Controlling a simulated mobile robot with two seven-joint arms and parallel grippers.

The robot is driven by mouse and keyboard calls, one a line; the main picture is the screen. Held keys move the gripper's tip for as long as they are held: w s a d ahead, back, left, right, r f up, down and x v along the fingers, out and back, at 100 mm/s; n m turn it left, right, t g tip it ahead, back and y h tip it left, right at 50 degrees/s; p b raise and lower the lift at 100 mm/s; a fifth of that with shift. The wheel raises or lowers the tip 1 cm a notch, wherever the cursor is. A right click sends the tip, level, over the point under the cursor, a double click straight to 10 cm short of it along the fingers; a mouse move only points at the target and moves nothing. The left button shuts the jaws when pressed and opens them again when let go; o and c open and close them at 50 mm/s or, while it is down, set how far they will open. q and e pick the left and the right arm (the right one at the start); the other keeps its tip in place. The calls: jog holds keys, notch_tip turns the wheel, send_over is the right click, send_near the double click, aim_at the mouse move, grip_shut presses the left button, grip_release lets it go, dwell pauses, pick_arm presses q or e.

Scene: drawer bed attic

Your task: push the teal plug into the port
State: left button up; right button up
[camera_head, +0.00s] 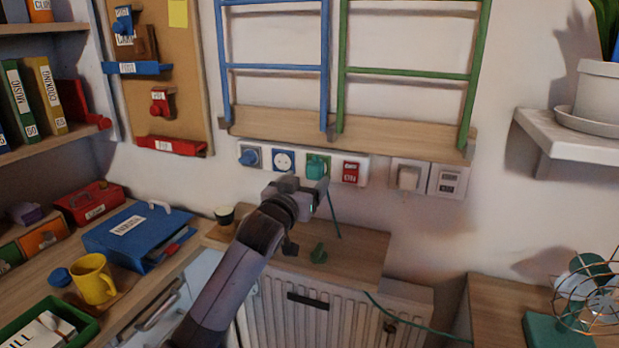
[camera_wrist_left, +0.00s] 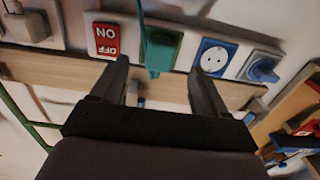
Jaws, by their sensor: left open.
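The teal plug (camera_head: 318,165) is at the teal port on the white wall strip, between a blue round socket and a red switch. Its teal cable hangs down in front of the wall. In the left wrist view the plug (camera_wrist_left: 162,48) covers most of the port, and I cannot tell how deep it sits. My left gripper (camera_head: 316,185) is just below and in front of the plug. In the left wrist view its two fingers (camera_wrist_left: 160,68) are apart with nothing gripped between them, and the plug lies beyond the gap. My right gripper is not in view.
The strip also carries a blue knob (camera_head: 249,157), the blue socket (camera_head: 284,160) and the red switch (camera_head: 350,172). A wooden rail (camera_head: 385,138) with ladders runs above. Below are a small green object (camera_head: 319,253) on a wooden top and a white radiator (camera_head: 285,310).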

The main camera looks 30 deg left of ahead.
pick_arm(q)
jog(key=shift+v, duration=0.9)
jog(key=s+d+f+m+g+h, duration=0.1)
jog(key=s+d+f+g, duration=0.15)
jog(key=f, duration=0.25)
jog(key=s+d+f+g, duration=0.1)
jog(key=s+d+f, duration=0.1)
jog(key=s+f, duration=0.3)
jog(key=s+d+f+m+g+h, duration=0.1)
jog(key=s+d+f+g, duration=0.3)
jog(key=s, duration=0.5)
jog(key=s+d+f+m+g+h, duration=0.1)
jog(key=s+d+f+m+g, duration=0.15)
jog(key=s+f, duration=0.5)
jog(key=s+d+f+g+h, duration=0.2)
jog(key=s+d+f+g, duration=0.2)
jog(key=s, duration=0.7)
jog(key=w+d+f+t+h+p, duration=0.1)
jog(key=w+d+t+p, duration=0.1)
jog(key=w+t+p, duration=0.4)
jog(key=shift+w+d+f+m+t+h+p, duration=0.3)
jog(key=shift+w+m+t+p, duration=0.1)
jog(key=shift+t+p, duration=0.25)
